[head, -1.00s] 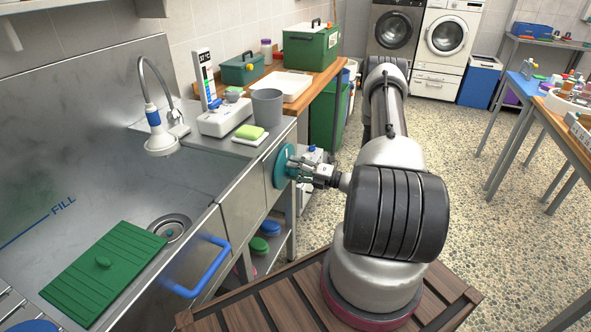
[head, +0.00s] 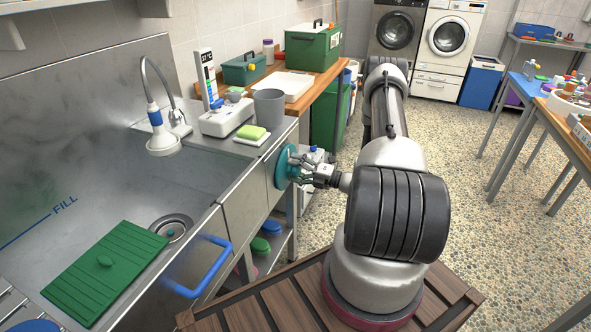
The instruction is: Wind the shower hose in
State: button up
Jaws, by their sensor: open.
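The shower head (head: 162,138) is white with a blue band and hangs from a curved grey hose (head: 146,70) at the back of the steel sink. Its face points down over the basin. A teal round wheel (head: 284,167) is mounted on the front panel of the sink unit. My gripper (head: 298,168) is at the wheel, with its fingers open around or against its right side. I cannot tell whether the fingers touch it.
A blue bar handle (head: 204,270) sticks out from the sink front, left of the wheel. A green ribbed board (head: 104,268) lies in the sink beside the drain (head: 172,227). A grey cup (head: 267,107) and a sponge (head: 250,132) stand on the ledge above the wheel.

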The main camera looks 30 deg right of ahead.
jog(key=v, duration=1.2)
